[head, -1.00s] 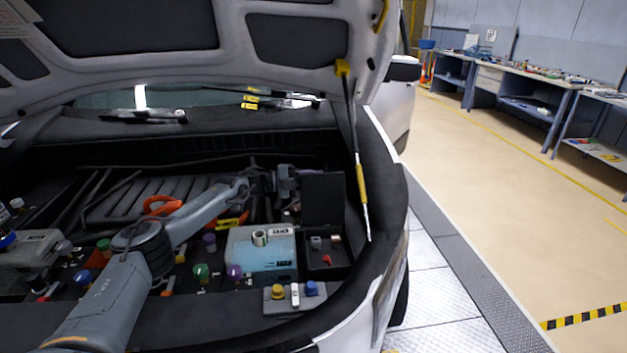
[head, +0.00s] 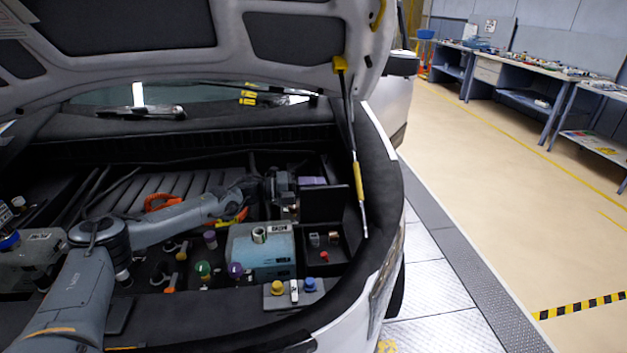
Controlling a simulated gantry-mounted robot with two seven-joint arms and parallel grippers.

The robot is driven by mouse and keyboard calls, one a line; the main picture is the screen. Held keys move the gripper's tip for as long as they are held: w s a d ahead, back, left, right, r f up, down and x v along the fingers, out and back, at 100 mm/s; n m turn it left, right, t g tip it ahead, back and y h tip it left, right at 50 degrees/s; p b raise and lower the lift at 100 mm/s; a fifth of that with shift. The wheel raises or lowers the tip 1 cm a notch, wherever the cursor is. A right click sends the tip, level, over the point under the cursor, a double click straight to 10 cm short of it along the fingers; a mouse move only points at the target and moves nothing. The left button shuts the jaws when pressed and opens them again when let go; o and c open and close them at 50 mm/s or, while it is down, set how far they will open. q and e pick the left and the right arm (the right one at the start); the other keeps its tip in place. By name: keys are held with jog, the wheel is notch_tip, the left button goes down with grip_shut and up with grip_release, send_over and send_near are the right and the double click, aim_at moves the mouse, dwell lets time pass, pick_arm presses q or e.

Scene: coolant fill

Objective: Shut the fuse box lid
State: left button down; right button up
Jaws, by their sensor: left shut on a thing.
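The fuse box (head: 341,250) is a black open box at the right of the engine bay, with small fuses and relays showing inside. Its black lid (head: 326,204) stands up from the back edge, tilted partly forward over the box. My left gripper (head: 292,196) is at the left edge of the lid and is shut on it; the fingertips are small and dark, so the exact contact is hard to see. My right gripper is out of view.
A light blue coolant tank (head: 272,257) stands left of the fuse box. A panel with yellow, white and blue caps (head: 293,293) is in front. The yellow-sleeved hood strut (head: 358,180) rises close on the right, and the raised hood (head: 230,60) hangs above.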

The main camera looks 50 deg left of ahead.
pick_arm(q)
jog(key=shift+s+d+m, duration=0.35)
jog(key=shift+d+m, duration=0.25)
jog(key=c, duration=0.9)
grip_release()
jog(key=shift+f, duration=0.1)
jog(key=shift+s, duration=0.1)
jog(key=shift+p+v, duration=1.35)
jog(key=shift+v, duration=4)
